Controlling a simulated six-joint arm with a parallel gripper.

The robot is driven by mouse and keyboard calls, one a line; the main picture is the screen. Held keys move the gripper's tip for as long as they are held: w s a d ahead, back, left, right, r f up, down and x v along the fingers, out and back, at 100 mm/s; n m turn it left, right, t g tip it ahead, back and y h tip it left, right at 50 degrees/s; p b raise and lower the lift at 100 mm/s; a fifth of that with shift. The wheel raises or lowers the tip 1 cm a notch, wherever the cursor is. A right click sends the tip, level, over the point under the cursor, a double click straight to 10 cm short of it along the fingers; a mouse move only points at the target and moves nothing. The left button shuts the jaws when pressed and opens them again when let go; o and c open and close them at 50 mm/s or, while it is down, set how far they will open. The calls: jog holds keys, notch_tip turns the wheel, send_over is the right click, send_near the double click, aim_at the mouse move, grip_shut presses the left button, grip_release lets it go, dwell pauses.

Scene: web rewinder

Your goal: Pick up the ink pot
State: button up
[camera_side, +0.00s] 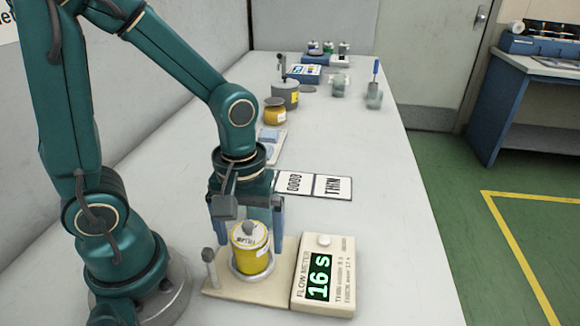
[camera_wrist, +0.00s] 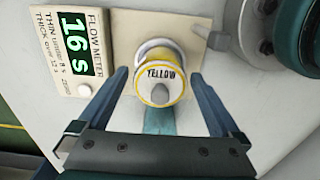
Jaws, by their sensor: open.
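The ink pot (camera_side: 251,250) is yellow with a pale lid and a grey knob, and it stands upright on the cream base plate (camera_side: 222,284) of the flow meter. In the wrist view the pot (camera_wrist: 158,72) shows its lid with the word YELLOW, between the two blue fingers. My gripper (camera_side: 250,236) is open and points down, with one finger on each side of the pot's upper part. In the wrist view my gripper (camera_wrist: 160,76) has visible gaps between both fingers and the pot. The pot's lower side is partly hidden in the wrist view.
The flow meter box (camera_side: 323,277), reading 16 s, stands right beside the pot. A short grey post (camera_side: 210,268) stands on the plate's left. Cards marked GOOD and THIN (camera_side: 313,185) lie behind. Another yellow pot (camera_side: 274,112) stands farther back.

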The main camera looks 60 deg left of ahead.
jog(key=shift+f, duration=1.35)
jog(key=c, duration=1.5)
jog(key=shift+r, duration=0.1)
